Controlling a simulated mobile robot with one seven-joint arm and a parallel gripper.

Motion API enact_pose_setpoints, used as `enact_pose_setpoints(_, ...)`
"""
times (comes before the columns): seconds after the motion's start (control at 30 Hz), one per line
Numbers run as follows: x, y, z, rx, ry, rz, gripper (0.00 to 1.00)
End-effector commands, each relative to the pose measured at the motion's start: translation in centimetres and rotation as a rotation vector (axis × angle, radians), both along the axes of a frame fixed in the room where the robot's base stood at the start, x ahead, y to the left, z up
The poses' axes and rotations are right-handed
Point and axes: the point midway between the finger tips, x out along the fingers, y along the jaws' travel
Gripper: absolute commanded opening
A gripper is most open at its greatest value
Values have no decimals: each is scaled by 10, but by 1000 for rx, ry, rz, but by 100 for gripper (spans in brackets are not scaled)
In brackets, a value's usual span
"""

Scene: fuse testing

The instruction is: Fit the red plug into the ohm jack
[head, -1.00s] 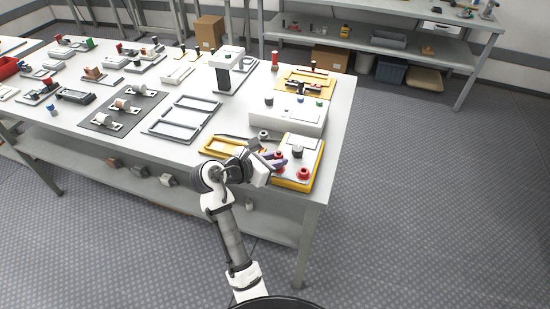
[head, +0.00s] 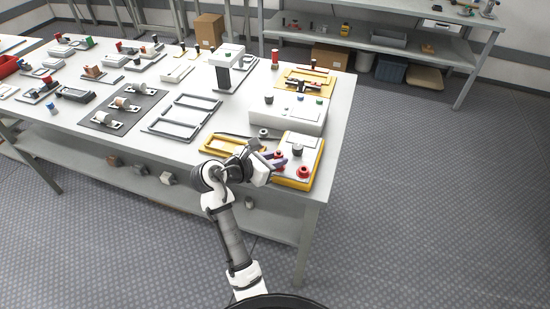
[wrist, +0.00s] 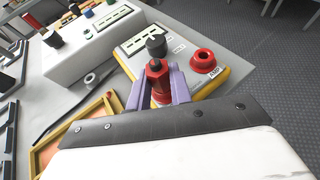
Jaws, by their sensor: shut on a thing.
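The red plug (wrist: 158,85) is held between the purple fingers of my gripper (wrist: 160,92) in the wrist view; the fingers are shut on its sides. My gripper also shows in the head view (head: 276,161), low over the left side of the yellow-edged meter (head: 309,178).
A black knob (wrist: 156,46) stands on the meter just beyond the plug. A white box (head: 288,116) with coloured knobs is behind the meter. An empty yellow frame (head: 219,145) lies to its left. The table's right edge is close.

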Motion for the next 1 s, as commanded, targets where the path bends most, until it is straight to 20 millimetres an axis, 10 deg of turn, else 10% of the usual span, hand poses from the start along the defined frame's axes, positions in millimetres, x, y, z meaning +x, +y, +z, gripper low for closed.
enact_pose_setpoints(0.43, 0, 0, 0, 0, 0, 0, 0)
enact_pose_setpoints(0.47, 0, 0, 0, 0, 0, 0, 24)
enact_pose_setpoints(0.63, 0, 0, 0, 0, 0, 0, 46)
enact_pose_setpoints(1.0, -3, 5, 2, 0, 0, 1, 46)
